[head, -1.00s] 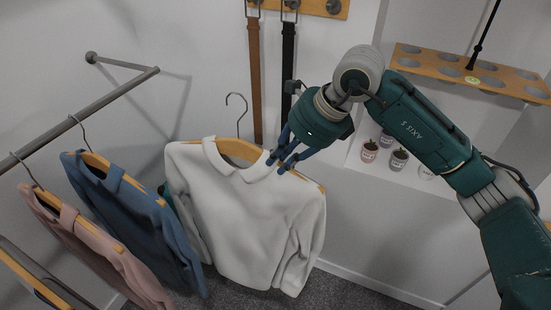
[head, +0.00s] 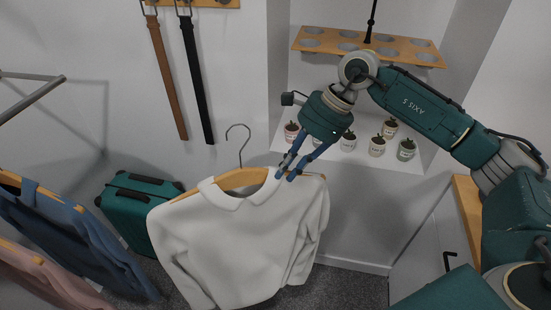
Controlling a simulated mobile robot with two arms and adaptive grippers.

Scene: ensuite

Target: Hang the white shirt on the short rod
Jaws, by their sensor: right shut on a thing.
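The white shirt (head: 243,245) hangs on a wooden hanger (head: 240,180) with a metal hook (head: 239,142), in the middle of the head view. My right gripper (head: 285,177) is shut on the hanger's right shoulder at the shirt's collar and holds it in the air. The hook is free and touches no rod. A grey metal rod (head: 35,98) shows at the left edge, apart from the shirt; I cannot tell whether it is the short one. My left gripper is out of view.
A blue shirt (head: 70,235) and a pink shirt (head: 40,275) hang at the left. A green suitcase (head: 138,208) stands behind the white shirt. Two belts, brown (head: 166,75) and black (head: 196,80), hang on the wall. Small potted plants (head: 377,146) stand on a shelf behind my right arm.

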